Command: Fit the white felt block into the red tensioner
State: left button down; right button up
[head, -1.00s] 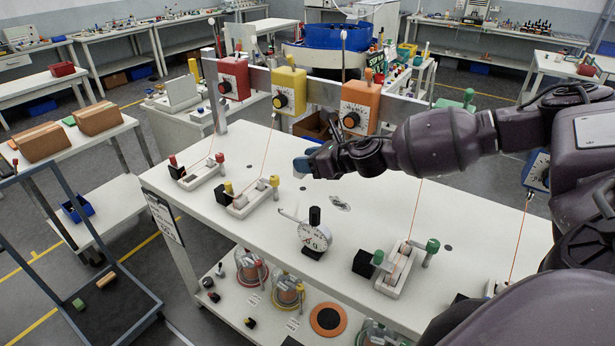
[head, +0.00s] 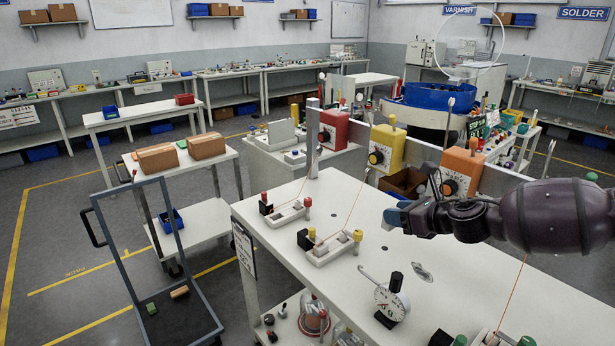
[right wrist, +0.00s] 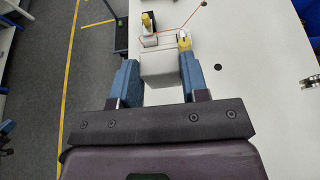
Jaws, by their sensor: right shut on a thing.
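My right gripper (head: 394,214) is over the bench. In the right wrist view its blue fingers (right wrist: 158,82) are shut on a pale grey-white block (right wrist: 160,66), which I take for the felt block. In the head view the block is hidden by the fingers. The red tensioner box (head: 334,130) hangs on the rail at the bench's far side. A white fixture with red-topped posts (head: 287,214) stands on the bench in front of it, left of my gripper, and a thread runs up from it. My left gripper is not in view.
A yellow-topped fixture (head: 332,248) stands between my gripper and the red-topped one; its near end shows in the right wrist view (right wrist: 165,40). Yellow (head: 386,148) and orange (head: 461,171) boxes hang on the rail. A dial gauge (head: 391,301) stands nearer. Thin threads slope above the bench.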

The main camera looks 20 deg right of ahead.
jog(key=shift+d, duration=0.1)
jog(key=s+a+f+m+h, duration=0.1)
jog(key=s+a+f, duration=0.1)
jog(key=s+a, duration=0.2)
jog(key=s+a+f+m+h+b, duration=0.1)
jog(key=s+a+f+m+h, duration=0.1)
jog(key=a, duration=0.6)
jog(key=s+a+f+m+h+b, duration=0.1)
jog(key=s+a+f, duration=0.3)
jog(key=s+a, duration=0.1)
jog(key=shift+s+a+f+t+h, duration=0.25)
jog(key=shift+s+a+t+h, duration=0.15)
jog(key=shift+a, duration=0.25)
jog(key=shift+d, duration=0.15)
